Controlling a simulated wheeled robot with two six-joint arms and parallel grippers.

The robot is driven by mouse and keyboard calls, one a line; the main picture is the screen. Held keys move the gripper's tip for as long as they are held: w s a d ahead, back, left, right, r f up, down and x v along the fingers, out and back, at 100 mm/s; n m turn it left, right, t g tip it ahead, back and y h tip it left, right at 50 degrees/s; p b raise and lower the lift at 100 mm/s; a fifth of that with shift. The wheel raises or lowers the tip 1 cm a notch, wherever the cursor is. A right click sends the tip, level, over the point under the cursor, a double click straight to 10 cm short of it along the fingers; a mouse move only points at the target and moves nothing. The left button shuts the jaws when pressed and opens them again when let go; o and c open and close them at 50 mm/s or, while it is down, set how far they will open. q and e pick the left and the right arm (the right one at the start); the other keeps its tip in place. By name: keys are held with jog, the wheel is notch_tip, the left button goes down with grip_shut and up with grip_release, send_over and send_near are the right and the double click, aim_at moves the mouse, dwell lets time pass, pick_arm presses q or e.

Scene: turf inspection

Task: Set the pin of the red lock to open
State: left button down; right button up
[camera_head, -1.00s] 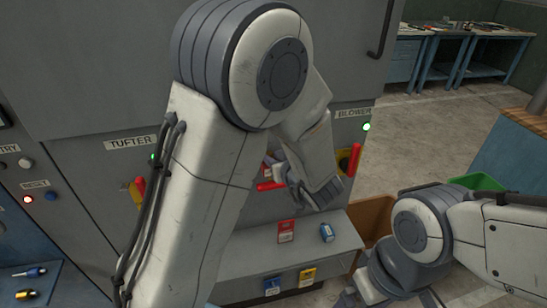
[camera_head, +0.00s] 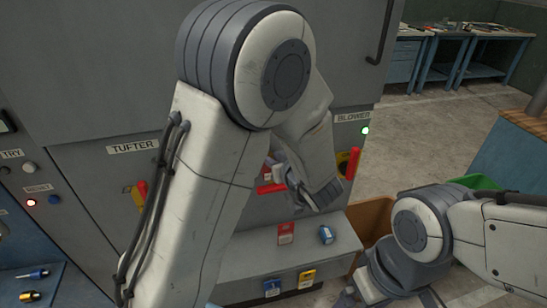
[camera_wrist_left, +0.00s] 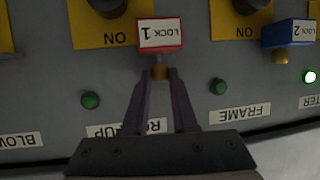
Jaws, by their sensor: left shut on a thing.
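In the left wrist view, which shows the panel upside down, a red lock (camera_wrist_left: 160,35) labelled LOCK 1 sits on the grey panel by a yellow plate. A small brass pin (camera_wrist_left: 160,72) juts from it. My left gripper (camera_wrist_left: 161,78) is shut on the pin, with a finger on either side. In the head view my left gripper (camera_head: 290,183) is at the panel, partly hidden by my own arm. My right arm is at lower right; its gripper (camera_head: 345,299) is cut off by the bottom edge, so its jaws cannot be judged.
A blue lock (camera_wrist_left: 288,35) labelled LOCK 2 is beside the red one. Green buttons (camera_wrist_left: 90,100) sit near the labels. A red handle (camera_head: 352,163) stands under the BLOWER label. A shelf (camera_head: 250,252) below bears small red and blue items. A brown bin (camera_head: 372,218) stands beside it.

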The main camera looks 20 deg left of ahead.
pick_arm(q)
jog(key=shift+r, duration=0.55)
jog(key=shift+w+f, duration=0.1)
jog(key=c, duration=0.7)
grip_release()
jog(key=v, duration=1)
jog(key=shift+d, duration=0.15)
